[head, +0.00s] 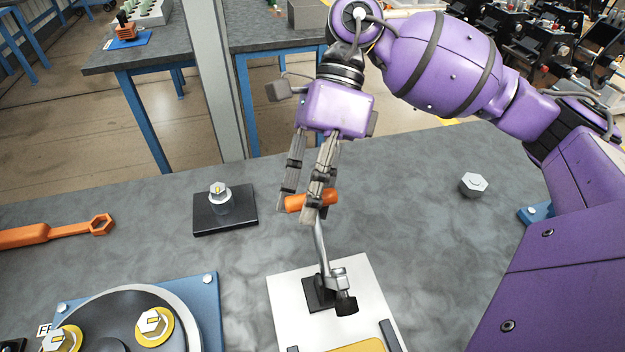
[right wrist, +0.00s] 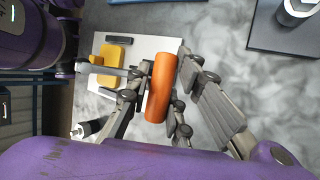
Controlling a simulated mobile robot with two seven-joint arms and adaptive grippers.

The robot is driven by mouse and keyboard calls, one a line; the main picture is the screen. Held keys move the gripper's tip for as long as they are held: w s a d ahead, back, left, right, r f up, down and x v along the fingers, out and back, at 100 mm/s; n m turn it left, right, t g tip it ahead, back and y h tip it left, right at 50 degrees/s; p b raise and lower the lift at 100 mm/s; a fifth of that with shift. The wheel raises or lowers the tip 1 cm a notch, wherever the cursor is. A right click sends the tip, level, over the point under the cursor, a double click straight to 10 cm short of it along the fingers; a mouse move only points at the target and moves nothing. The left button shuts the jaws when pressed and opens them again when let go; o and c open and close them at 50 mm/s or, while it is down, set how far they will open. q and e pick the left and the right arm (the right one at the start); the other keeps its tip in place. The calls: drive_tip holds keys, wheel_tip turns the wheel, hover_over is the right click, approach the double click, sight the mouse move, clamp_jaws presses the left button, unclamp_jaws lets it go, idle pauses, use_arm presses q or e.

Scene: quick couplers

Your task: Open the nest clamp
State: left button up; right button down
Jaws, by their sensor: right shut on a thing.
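The nest clamp (head: 338,278) is a toggle clamp with a metal lever, a dark base and a black tip. It is mounted on a white plate (head: 288,292). Its lever rises towards the back and ends in an orange handle (head: 296,204). My right gripper (head: 303,208) is shut on this handle, its fingers reaching down from above. In the right wrist view the orange handle (right wrist: 160,88) lies between the fingers, with the white plate (right wrist: 112,43) beyond. The fingers hide part of the handle in the head view. My left gripper is not in view.
A yellow pad (head: 358,346) lies on the white plate. A black block with a metal fitting (head: 223,214) stands behind left, and an orange wrench (head: 50,233) lies far left. A blue fixture (head: 208,300) with a round disc is front left. A hex nut (head: 473,184) stands right.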

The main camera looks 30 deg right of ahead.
drive_tip(key=shift+w+d+f+b, duration=0.1)
drive_tip(key=shift+w+f+b, duration=0.3)
drive_tip(key=shift+f, duration=0.55)
drive_tip(key=c, duration=1.6)
unclamp_jaws()
drive_tip(key=shift+d, duration=0.15)
drive_tip(key=shift+w+r, duration=0.1)
drive_tip(key=shift+r, duration=0.1)
drive_tip(key=v, duration=1.2)
